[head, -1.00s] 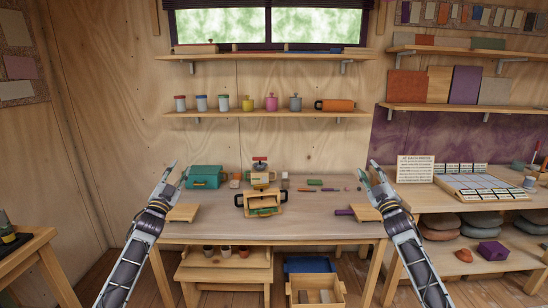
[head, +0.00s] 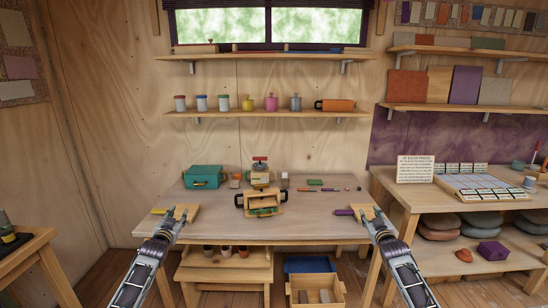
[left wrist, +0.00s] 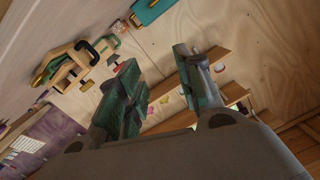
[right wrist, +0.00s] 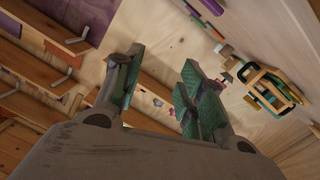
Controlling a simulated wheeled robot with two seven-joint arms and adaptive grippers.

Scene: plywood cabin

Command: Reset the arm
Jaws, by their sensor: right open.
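My left gripper (head: 175,214) is over the left front part of the workbench (head: 215,228), beside a small light wooden board. In the left wrist view its green-padded fingers (left wrist: 158,90) stand apart with nothing between them. My right gripper (head: 372,216) is over the right front part of the bench, in front of another wooden board. In the right wrist view its fingers (right wrist: 160,88) are also apart and empty. Neither gripper visibly holds anything.
A wooden box-like holder with dark handles (head: 262,204) stands mid-bench. A teal case (head: 203,176) is at the back left. A purple item (head: 344,212) lies near the right gripper. A side table (head: 400,188) stands right; an open wooden crate (head: 316,288) sits below.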

